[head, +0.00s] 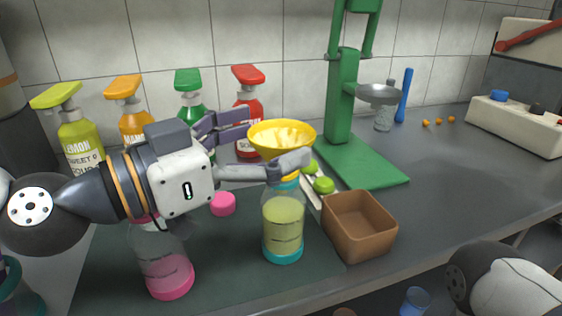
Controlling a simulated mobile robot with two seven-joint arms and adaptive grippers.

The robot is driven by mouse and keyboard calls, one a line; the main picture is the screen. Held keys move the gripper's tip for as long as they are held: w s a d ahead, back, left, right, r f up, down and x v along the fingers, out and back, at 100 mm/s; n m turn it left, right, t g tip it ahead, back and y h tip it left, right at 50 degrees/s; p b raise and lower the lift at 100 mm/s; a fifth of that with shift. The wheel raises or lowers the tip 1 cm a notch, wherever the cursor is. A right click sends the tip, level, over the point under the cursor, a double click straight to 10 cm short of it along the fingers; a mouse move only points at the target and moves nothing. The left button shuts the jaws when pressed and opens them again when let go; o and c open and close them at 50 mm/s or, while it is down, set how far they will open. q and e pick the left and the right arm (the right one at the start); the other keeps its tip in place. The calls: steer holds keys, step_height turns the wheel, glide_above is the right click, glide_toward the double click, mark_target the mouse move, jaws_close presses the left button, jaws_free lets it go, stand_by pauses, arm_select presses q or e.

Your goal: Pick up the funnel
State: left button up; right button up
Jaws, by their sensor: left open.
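The yellow funnel (282,135) appears to sit upright on top of a clear bottle (284,220) of yellow-green liquid with a teal base. My left gripper (277,138) reaches in from the left and is open. One finger is at the far left of the funnel, and the other crosses in front of its lower part. I cannot tell whether either finger touches it. The funnel's spout is mostly hidden by the near finger. My right gripper is not in view; only part of that arm shows at the lower right.
A second bottle with a pink base (168,277) stands below my left gripper. A brown box (359,226) is right of the yellow-green bottle. Several pump bottles line the wall. A green press (343,95) stands behind. The counter at right is mostly clear.

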arm_select(q)
steer(key=x, duration=0.2)
steer(key=shift+w+d, duration=0.3)
steer(key=c, duration=1.1)
